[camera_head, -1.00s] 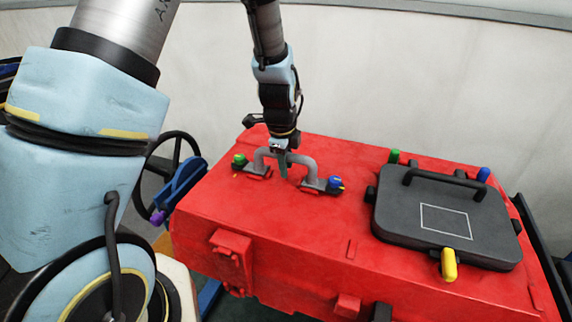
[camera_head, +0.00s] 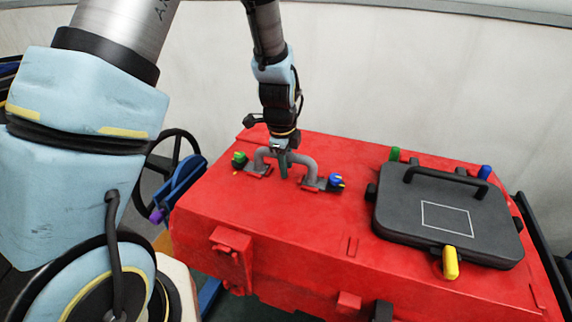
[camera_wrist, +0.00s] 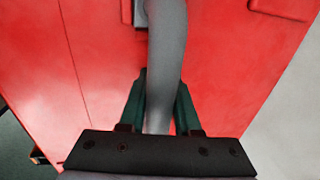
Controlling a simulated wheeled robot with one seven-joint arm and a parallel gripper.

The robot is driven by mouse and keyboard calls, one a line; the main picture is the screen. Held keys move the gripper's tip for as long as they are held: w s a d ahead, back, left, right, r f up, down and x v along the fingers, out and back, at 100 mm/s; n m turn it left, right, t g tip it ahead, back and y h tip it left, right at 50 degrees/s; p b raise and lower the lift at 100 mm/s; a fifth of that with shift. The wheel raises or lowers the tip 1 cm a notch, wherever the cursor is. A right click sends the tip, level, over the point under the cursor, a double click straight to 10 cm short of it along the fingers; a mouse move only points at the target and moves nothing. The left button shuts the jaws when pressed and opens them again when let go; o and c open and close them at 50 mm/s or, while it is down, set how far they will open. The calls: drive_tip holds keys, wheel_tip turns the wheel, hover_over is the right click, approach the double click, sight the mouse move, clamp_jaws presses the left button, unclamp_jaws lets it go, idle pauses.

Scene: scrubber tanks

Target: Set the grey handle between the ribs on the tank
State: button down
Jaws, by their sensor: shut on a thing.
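The grey handle (camera_head: 302,163) is an arched bar with a flat foot at each end, standing upright on top of the red tank (camera_head: 290,215). My gripper (camera_head: 283,168) is shut on the bar of the handle, left of its middle. In the wrist view the handle (camera_wrist: 166,60) runs up between the two green fingers (camera_wrist: 158,110). A green-capped latch (camera_head: 239,160) is beside the left foot, and a blue-capped latch (camera_head: 336,181) is beside the right foot. The ribs around the feet are too small to tell clearly, so I cannot tell whether the feet are fully seated.
A dark grey lid (camera_head: 447,215) with its own black handle sits on the tank's right side, with yellow, green and blue knobs around it. A black handwheel (camera_head: 172,165) and a blue part stand left of the tank. The tank's front top is clear.

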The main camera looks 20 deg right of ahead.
drive_tip(key=shift+r, duration=0.15)
drive_tip(key=shift+c, duration=0.3)
unclamp_jaws()
idle(0.5)
idle(0.3)
drive_tip(key=shift+s+a+r+p, duration=0.1)
drive_tip(key=shift+r+p, duration=0.45)
drive_tip(key=shift+r, duration=0.2)
drive_tip(key=shift+s+a+r+p, duration=0.1)
drive_tip(key=shift+s+r+p, duration=0.05)
drive_tip(key=shift+r+p, duration=0.5)
drive_tip(key=shift+s+a+r+p, duration=0.1)
drive_tip(key=shift+r+p, duration=0.35)
drive_tip(key=shift+r, duration=0.35)
drive_tip(key=shift+r+p, duration=1.75)
drive_tip(key=shift+r, duration=0.75)
